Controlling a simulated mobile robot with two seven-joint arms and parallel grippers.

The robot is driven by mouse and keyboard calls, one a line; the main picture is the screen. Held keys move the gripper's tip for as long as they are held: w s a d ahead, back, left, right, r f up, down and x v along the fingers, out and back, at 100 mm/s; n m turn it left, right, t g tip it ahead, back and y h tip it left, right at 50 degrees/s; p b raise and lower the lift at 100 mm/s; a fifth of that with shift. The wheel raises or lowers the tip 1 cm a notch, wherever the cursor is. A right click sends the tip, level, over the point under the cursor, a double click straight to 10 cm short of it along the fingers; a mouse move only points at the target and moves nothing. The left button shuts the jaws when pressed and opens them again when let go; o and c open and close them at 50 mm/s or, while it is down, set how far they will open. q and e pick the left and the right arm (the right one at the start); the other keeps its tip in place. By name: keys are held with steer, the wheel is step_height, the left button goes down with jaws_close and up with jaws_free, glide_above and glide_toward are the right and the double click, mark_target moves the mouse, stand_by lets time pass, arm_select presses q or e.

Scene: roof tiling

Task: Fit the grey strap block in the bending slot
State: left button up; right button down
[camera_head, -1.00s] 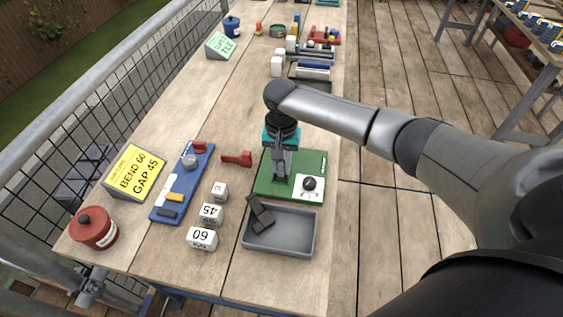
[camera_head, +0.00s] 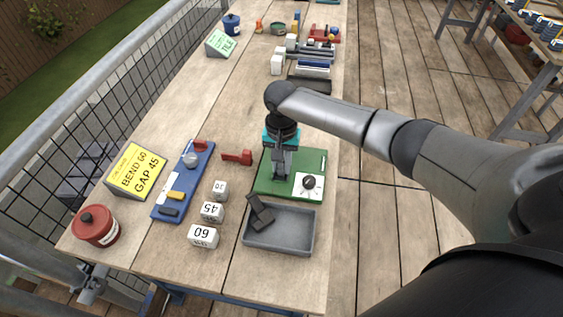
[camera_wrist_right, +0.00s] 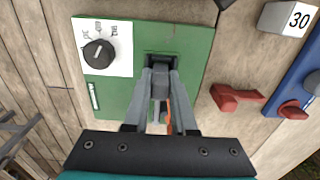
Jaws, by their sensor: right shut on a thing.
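A green board (camera_head: 312,163) lies on the bench with a white dial plate and black knob (camera_head: 309,182) at its near right corner. My right gripper (camera_head: 280,177) points down over the board's left part. In the right wrist view, my right gripper (camera_wrist_right: 161,95) is shut on a small grey block (camera_wrist_right: 160,84), which I take as the grey strap block. The block is at a dark slot (camera_wrist_right: 160,58) in the board. The fingers hide much of the slot, so I cannot tell how deep the block sits. My left gripper is not in view.
A grey tray (camera_head: 296,240) with dark pieces (camera_head: 259,213) stands near the board. White numbered blocks (camera_head: 203,236), a red clamp-like piece (camera_head: 238,158), a blue board (camera_head: 172,190) and a yellow sign (camera_head: 136,171) lie to the left.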

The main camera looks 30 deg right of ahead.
steer(key=shift+f, duration=0.1)
stand_by(0.3)
steer(key=c, duration=0.7)
jaws_free()
steer(key=shift+o, duration=0.2)
steer(key=shift+s+d, duration=0.1)
steer(key=shift+f, duration=0.1)
step_height(320, 180, up, 7)
steer(key=p, duration=0.9)
steer(key=shift+r, duration=0.2)
steer(key=shift+f, duration=0.1)
